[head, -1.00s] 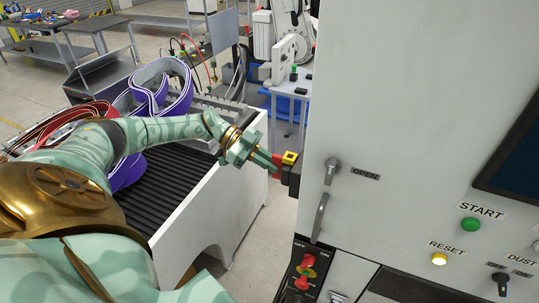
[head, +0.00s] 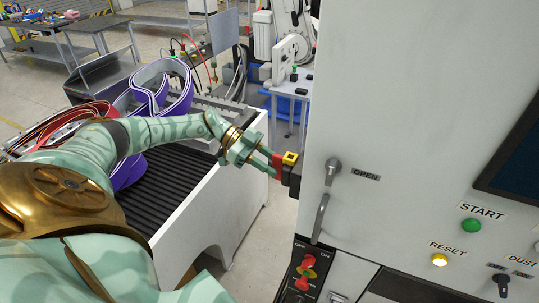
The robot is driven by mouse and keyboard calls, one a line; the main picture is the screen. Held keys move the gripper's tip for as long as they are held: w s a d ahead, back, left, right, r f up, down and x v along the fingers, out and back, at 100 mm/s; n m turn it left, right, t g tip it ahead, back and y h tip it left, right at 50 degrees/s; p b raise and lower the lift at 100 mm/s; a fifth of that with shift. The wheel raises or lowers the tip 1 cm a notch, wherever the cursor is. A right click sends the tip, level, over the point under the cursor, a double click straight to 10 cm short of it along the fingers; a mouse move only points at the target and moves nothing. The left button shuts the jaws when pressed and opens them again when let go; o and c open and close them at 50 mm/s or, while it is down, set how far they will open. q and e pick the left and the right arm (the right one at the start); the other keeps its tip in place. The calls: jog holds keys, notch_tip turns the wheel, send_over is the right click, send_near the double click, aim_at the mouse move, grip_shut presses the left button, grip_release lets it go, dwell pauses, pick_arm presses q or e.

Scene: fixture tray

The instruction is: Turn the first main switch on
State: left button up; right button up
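A red and yellow switch (head: 290,158) sits on a dark box at the left side of the grey machine cabinet (head: 410,80). Its red part faces my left gripper. My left gripper (head: 269,163) is at the left of this switch, with its two fingers apart and their tips close to the red part. I cannot tell whether they touch it. A black panel with red knobs (head: 308,262) and OFF and ON labels is lower on the cabinet front. My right gripper is not in view.
The cabinet front carries a handle (head: 320,218), a latch marked OPEN (head: 333,170), a green START button (head: 471,225) and a lit RESET button (head: 439,260). A white conveyor (head: 205,220) with purple belts (head: 165,88) stands below and behind my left arm.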

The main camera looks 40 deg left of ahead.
pick_arm(q)
jog(key=shift+a, duration=0.15)
jog(key=b+v, duration=0.6)
jog(key=v, duration=1)
jog(key=shift+r, duration=0.15)
